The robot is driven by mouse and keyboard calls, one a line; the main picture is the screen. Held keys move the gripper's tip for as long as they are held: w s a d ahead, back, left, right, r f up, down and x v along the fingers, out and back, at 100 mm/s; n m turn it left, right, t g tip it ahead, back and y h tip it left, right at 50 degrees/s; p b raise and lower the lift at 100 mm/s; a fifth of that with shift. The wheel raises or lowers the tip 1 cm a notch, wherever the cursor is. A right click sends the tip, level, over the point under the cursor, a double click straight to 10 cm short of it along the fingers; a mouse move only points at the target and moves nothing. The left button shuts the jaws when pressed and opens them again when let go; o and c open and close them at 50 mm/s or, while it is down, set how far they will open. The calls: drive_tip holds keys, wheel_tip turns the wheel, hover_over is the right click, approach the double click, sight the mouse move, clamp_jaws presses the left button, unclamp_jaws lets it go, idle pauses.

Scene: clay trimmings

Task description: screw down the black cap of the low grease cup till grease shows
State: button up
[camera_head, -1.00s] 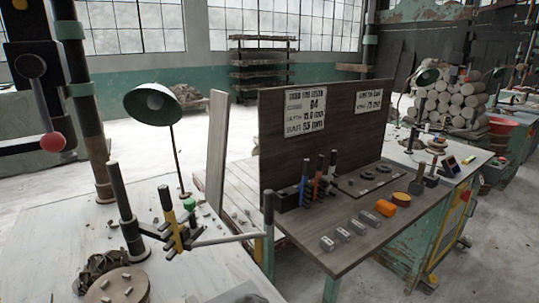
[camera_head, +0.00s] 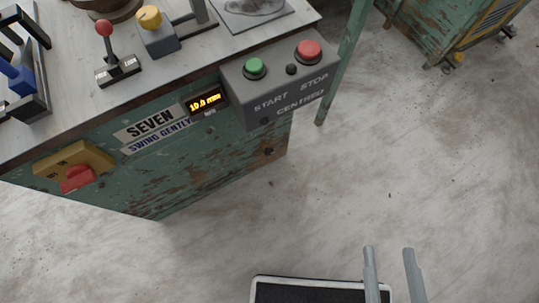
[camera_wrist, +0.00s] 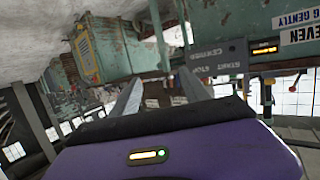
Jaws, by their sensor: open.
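I cannot clearly pick out a grease cup or its black cap in either view. A small dark round spot (camera_head: 268,151) sits low on the right part of the green machine front (camera_head: 190,165), too small to identify. My gripper (camera_head: 389,249) shows at the bottom of the head view as two grey fingers, apart and with bare floor between them. In the wrist view my gripper (camera_wrist: 160,75) is open and empty. Its fingers point towards the upside-down machine and its control box, with no contact seen.
A grey control box (camera_head: 240,95) with green (camera_head: 255,67) and red (camera_head: 309,50) buttons juts from the machine's corner. A red switch (camera_head: 77,178) is at left. A red-knobbed lever (camera_head: 104,28) and yellow knob (camera_head: 149,17) stand on top. The concrete floor (camera_head: 420,150) is clear.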

drive_tip(key=shift+s+r, duration=0.1)
drive_tip(key=shift+r, duration=0.1)
